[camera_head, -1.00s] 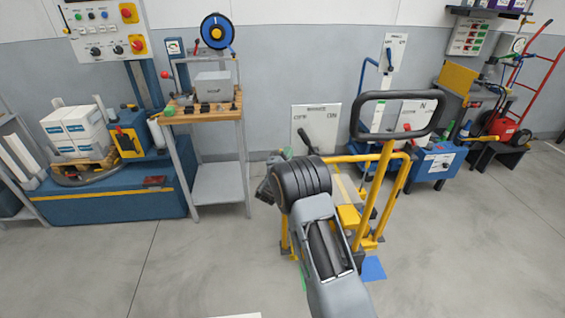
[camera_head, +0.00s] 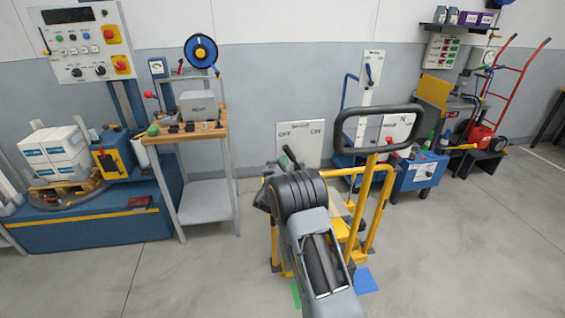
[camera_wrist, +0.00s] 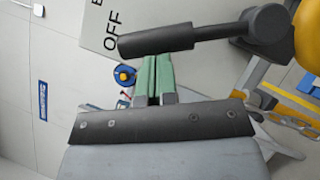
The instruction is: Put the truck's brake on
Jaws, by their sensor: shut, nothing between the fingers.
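The truck is a yellow tube frame (camera_head: 374,212) with a black loop handle (camera_head: 377,112), standing in the middle of the head view. Its brake lever has a black grip (camera_head: 289,154) that leans toward OFF on the white OFF/ON sign (camera_head: 301,137) behind it. In the wrist view the grip (camera_wrist: 158,41) lies across the picture, its pivot end at the right. My gripper (camera_wrist: 153,62) is shut and empty, its green fingers right at the grip. I cannot tell whether they touch it. In the head view my wrist hides the fingers.
A wooden-topped bench (camera_head: 188,132) and a blue pallet station (camera_head: 99,222) stand at the left. A blue cabinet (camera_head: 418,172) and a red hand truck (camera_head: 510,85) are at the right. The floor in front is clear, with a blue patch (camera_head: 366,280) by the truck.

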